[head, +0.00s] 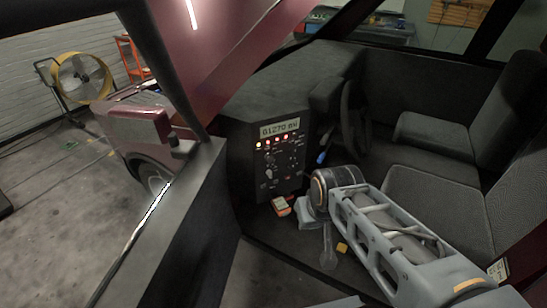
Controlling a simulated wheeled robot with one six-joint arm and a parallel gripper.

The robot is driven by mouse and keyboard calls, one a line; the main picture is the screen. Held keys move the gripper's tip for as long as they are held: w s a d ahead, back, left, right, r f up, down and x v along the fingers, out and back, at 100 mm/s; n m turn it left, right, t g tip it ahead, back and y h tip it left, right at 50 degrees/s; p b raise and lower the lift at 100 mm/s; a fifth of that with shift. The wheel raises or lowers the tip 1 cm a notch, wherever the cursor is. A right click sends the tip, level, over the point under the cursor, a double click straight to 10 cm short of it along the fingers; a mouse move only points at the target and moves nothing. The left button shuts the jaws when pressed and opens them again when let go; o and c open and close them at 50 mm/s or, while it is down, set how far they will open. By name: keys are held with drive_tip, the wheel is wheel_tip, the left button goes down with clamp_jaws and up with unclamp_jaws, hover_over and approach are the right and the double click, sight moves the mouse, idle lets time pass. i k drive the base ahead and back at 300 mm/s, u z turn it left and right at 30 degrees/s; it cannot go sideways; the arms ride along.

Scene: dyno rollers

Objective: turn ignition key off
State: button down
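The dash panel (283,160) faces me inside the open car, with a lit display reading about "01270 mi" and a row of small lit lamps under it. Small knobs and switches sit below the lamps; I cannot pick out the ignition key among them for certain. A small blue piece (322,157) shows at the panel's right edge, below the steering wheel; I cannot tell whether it is the key. My gripper (318,228) is low in front of the panel's lower right, apart from the blue piece. Its fingers are small and unclear, so its opening cannot be told.
The steering wheel (354,118) is behind the panel's right side. A dark seat (437,195) fills the right. The open door (165,225) stands at left. A red-orange item (281,206) and a yellow block (342,247) are low near my gripper. A yellow fan (82,78) stands far left.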

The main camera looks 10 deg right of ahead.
sight(268, 156)
drive_tip(key=u, duration=2.15)
drive_tip(key=k, duration=0.85)
drive_tip(key=z, duration=0.9)
drive_tip(key=i, duration=0.45)
drive_tip(key=u, duration=0.1)
